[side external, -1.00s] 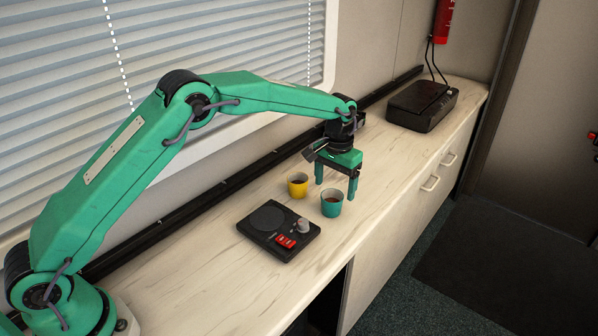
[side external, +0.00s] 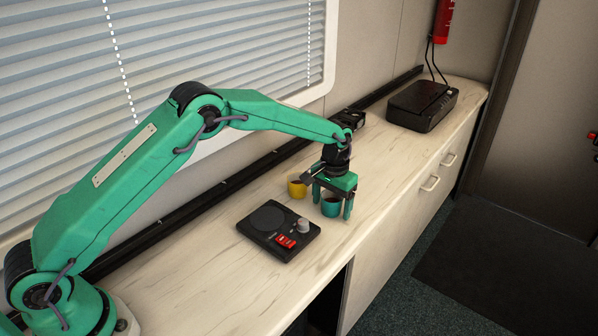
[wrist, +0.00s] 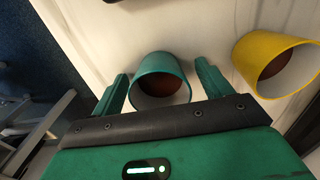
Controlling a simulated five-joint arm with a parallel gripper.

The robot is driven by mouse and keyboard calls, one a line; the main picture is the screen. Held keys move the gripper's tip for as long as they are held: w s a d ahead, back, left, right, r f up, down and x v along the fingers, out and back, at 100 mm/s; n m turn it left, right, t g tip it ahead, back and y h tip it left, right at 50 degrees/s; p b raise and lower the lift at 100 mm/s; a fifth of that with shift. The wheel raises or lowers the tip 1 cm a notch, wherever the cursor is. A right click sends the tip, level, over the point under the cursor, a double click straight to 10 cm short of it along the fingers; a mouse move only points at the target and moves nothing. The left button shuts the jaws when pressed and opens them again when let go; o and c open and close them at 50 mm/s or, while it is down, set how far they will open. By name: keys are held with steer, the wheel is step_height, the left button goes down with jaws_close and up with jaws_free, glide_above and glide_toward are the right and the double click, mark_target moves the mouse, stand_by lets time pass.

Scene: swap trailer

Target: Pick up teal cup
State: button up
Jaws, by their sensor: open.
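The teal cup (side external: 331,207) stands upright on the counter, behind the black device in the side view. It holds something dark reddish-brown. My gripper (side external: 332,205) is open and lowered around it, with one finger on each side. In the wrist view the teal cup (wrist: 160,82) shows between the two green fingertips of my gripper (wrist: 160,85), with a gap visible on each side. The cup's near rim comes close to the dark bar of my gripper. Whether a finger touches the cup cannot be told.
A yellow cup (side external: 297,188) with dark contents stands close by; it also shows at right in the wrist view (wrist: 258,60). A black device (side external: 262,228) with a round plate, knob and red switches lies in front. A black box (side external: 422,106) sits far back. The counter (side external: 215,285) is otherwise mostly clear.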

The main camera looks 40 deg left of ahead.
stand_by(0.4)
steer(key=c, duration=1.1)
steer(key=shift+r, duration=0.3)
steer(key=shift+r, duration=1.6)
steer(key=shift+d+r, duration=0.15)
steer(key=shift+r, duration=0.1)
steer(key=shift+s+d+r, duration=1.1)
steer(key=shift+s+d, duration=0.15)
steer(key=shift+d, duration=0.1)
steer(key=shift+s+d+r, duration=1.1)
steer(key=shift+s+d, duration=0.2)
steer(key=shift+d, duration=0.1)
steer(key=shift+s+d+r, duration=1.1)
steer(key=shift+s+d, duration=0.15)
steer(key=shift+d, duration=0.1)
steer(key=shift+d, duration=0.1)
